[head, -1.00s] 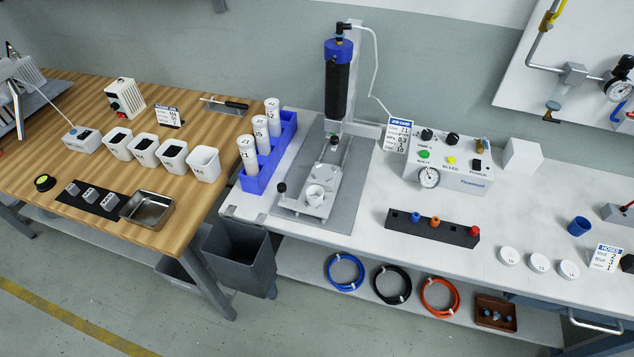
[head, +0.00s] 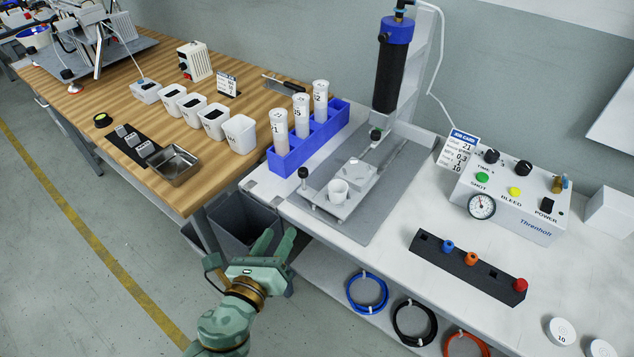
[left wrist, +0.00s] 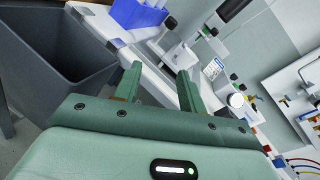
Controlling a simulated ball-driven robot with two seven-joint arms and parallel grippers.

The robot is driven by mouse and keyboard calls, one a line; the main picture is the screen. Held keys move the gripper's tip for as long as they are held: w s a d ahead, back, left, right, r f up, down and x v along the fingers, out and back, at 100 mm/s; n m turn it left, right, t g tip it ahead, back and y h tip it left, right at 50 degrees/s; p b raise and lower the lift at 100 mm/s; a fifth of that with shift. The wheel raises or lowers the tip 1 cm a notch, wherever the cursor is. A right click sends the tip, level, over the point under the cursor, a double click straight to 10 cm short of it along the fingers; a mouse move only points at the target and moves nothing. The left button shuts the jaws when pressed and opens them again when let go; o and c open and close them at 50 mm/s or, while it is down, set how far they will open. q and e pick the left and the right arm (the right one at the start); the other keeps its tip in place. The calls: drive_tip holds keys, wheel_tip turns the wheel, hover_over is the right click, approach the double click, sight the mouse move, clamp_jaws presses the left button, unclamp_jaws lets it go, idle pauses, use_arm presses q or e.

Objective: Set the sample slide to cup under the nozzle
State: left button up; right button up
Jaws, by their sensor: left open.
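The sample slide (head: 352,183) is a light metal plate on the grey base of the dispensing stand, with a small white cup (head: 338,190) on it and a black knob (head: 303,173) at its left end. The nozzle hangs under the black and blue syringe barrel (head: 391,75), behind and to the right of the cup; its tip is too small to tell. My left gripper (head: 274,243) is open and empty, in front of and below the slide, apart from it. In the left wrist view its two fingers (left wrist: 158,85) point toward the bench. My right gripper is not in view.
A blue rack (head: 290,160) with white tubes stands left of the stand. A control box (head: 510,200) and a black strip of coloured caps (head: 465,265) are to the right. A dark bin (head: 232,232) stands below, behind my gripper.

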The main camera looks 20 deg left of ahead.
sight(301, 174)
use_arm(q)
drive_tip(key=w+r+m, duration=0.1)
drive_tip(key=w, duration=0.4)
drive_tip(key=w+r+m, duration=0.1)
drive_tip(key=w+m, duration=0.1)
drive_tip(key=w, duration=0.4)
drive_tip(key=w+r+m+t, duration=0.1)
drive_tip(key=w+m, duration=0.1)
drive_tip(key=w, duration=0.3)
drive_tip(key=shift+w+d+r, duration=0.1)
drive_tip(key=shift+w+r, duration=0.05)
drive_tip(key=shift+w, duration=0.05)
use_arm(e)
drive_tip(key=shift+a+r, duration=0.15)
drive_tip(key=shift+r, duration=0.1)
use_arm(q)
clamp_jaws()
